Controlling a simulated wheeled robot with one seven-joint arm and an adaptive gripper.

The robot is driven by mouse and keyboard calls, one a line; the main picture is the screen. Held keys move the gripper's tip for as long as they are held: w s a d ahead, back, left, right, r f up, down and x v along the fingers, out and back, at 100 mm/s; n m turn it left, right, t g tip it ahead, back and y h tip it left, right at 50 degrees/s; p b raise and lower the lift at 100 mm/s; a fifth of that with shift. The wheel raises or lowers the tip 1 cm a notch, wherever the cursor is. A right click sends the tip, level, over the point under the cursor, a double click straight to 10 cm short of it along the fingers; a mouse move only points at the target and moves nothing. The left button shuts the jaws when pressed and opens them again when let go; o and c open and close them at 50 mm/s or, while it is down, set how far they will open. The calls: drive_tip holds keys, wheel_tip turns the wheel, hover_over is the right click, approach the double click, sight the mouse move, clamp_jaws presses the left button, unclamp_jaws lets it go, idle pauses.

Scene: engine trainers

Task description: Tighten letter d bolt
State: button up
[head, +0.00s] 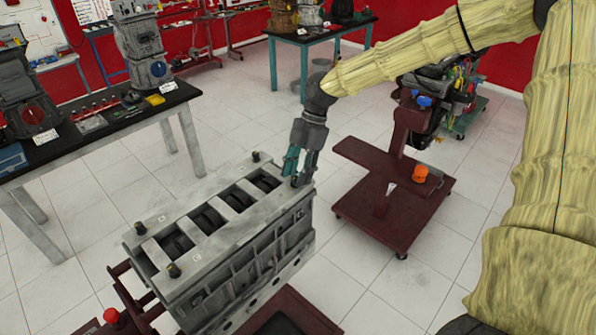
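The grey engine block (222,250) stands at the lower middle of the head view, with a row of open cylinders along its top. Dark bolts stand at its corners: one at the far corner (256,157), one at the left corner (140,228) and one at the near corner (174,270). Small white letter labels lie near them, too small to read surely. My gripper (299,172) points down at the block's right corner, with its teal and grey fingers around or just above a dark bolt there. The fingers partly hide this bolt, and I cannot tell whether they touch it.
A dark red stand (390,220) with an orange knob (420,173) is right of the block. A black-topped bench (90,135) with equipment is at left, and another table (320,32) is behind. Tiled floor is clear between them.

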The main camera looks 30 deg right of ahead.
drive_tip(key=shift+r, duration=0.1)
drive_tip(key=v, duration=1.1)
drive_tip(key=shift+r, duration=0.4)
drive_tip(key=shift+d, duration=0.15)
